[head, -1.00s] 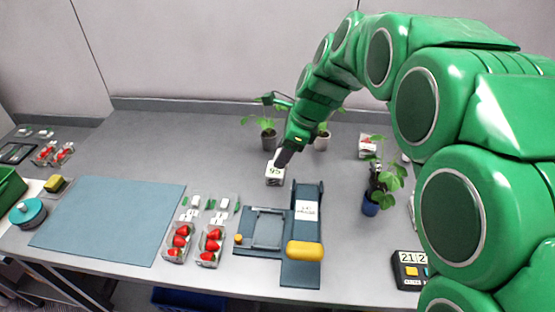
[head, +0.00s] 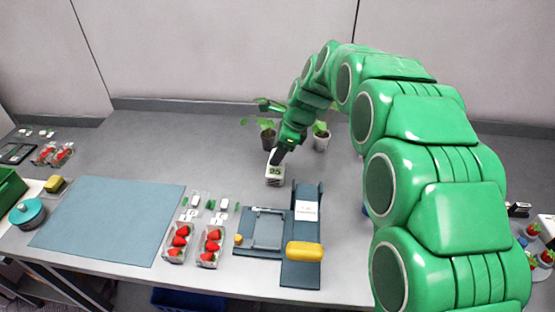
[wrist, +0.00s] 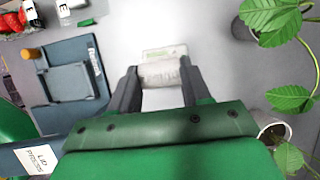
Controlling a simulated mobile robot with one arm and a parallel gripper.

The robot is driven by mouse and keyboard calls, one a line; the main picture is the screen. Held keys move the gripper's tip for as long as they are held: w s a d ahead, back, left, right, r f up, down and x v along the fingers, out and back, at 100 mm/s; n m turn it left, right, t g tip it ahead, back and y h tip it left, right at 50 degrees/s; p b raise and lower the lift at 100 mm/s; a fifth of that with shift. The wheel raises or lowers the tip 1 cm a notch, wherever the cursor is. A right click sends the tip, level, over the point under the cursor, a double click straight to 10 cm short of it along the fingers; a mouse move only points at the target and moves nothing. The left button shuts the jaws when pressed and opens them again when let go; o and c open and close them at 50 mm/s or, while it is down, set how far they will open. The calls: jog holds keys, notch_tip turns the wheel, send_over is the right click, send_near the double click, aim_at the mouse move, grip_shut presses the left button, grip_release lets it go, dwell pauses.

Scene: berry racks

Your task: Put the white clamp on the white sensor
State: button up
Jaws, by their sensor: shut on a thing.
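A small white block with a dark number label (head: 275,170) stands on the bench behind the blue-grey press fixture. My gripper (head: 277,156) reaches down to the block's top. In the wrist view my gripper (wrist: 160,70) has its two dark fingers on either side of a white piece (wrist: 162,75) and is shut on it. A pale printed surface (wrist: 165,52) shows just beyond this piece. I cannot tell whether the held piece is the white clamp or part of the numbered block. I cannot pick out the white sensor with certainty.
Potted plants (head: 267,132) (wrist: 290,97) stand close to my gripper. The press fixture with a yellow handle (head: 304,251) is in front. Strawberry trays (head: 179,242) lie left of it, beside a clear blue mat (head: 110,222). My arm hides much of the right side.

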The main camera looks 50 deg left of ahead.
jog(key=shift+w+a+f, duration=0.1)
jog(key=shift+a+f, duration=0.15)
jog(key=shift+f, duration=1.65)
jog(key=o, duration=1)
jog(key=shift+f, duration=0.1)
jog(key=v, duration=1.2)
